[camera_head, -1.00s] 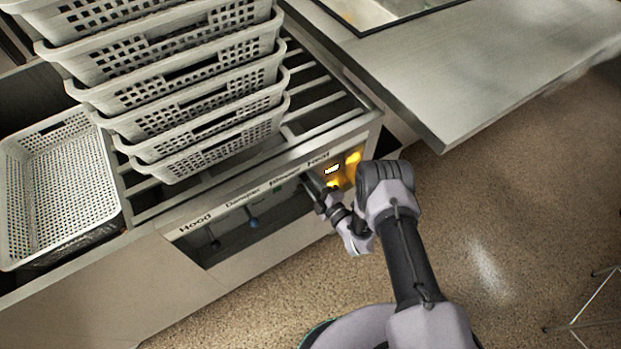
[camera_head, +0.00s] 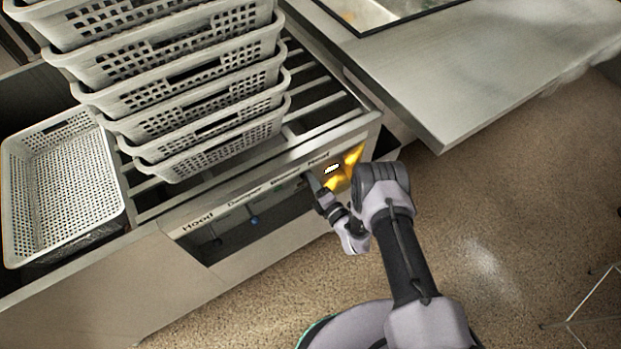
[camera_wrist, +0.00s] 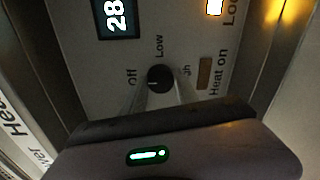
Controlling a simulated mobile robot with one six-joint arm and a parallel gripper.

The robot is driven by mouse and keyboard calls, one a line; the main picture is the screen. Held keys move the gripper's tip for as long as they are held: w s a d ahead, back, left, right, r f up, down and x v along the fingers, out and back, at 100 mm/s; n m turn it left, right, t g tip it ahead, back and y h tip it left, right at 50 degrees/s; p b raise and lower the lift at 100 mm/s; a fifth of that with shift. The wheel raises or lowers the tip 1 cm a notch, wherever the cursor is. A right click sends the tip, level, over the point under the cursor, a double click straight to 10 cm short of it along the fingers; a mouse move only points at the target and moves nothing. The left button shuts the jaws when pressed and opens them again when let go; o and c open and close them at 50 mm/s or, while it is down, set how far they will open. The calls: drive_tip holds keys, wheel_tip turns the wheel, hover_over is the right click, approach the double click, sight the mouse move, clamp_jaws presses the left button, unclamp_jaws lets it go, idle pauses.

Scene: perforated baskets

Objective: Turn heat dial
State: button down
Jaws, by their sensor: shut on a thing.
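The heat dial (camera_wrist: 160,78) is a small round black knob on a grey panel in the wrist view, with Off, Low and a partly covered High label around it. My gripper (camera_wrist: 162,88) is shut on it, with one finger on each side. Its pointer mark is too dim to read surely. In the head view my gripper (camera_head: 309,179) reaches the control panel below the Heat label, and the dial is hidden there. A dark display (camera_wrist: 117,18) above the dial reads 28. The Heat on lamp (camera_wrist: 204,73) right of the dial looks dull brown.
A lit lamp (camera_wrist: 214,6) sits at the panel's top. Stacked perforated baskets (camera_head: 190,100) stand on the slatted rack, with another basket (camera_head: 60,185) at the left. A metal counter (camera_head: 440,75) juts out at the right. The floor (camera_head: 490,230) is mostly clear.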

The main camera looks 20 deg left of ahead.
idle(0.3)
drive_tip(key=c, duration=0.9)
unclamp_jaws()
drive_tip(key=shift+d, duration=0.1)
drive_tip(key=p+v, duration=0.5)
drive_tip(key=v, duration=1.2)
drive_tip(key=shift+s+d+r+p, duration=0.1)
drive_tip(key=shift+s+p, duration=0.05)
drive_tip(key=shift+p, duration=0.2)
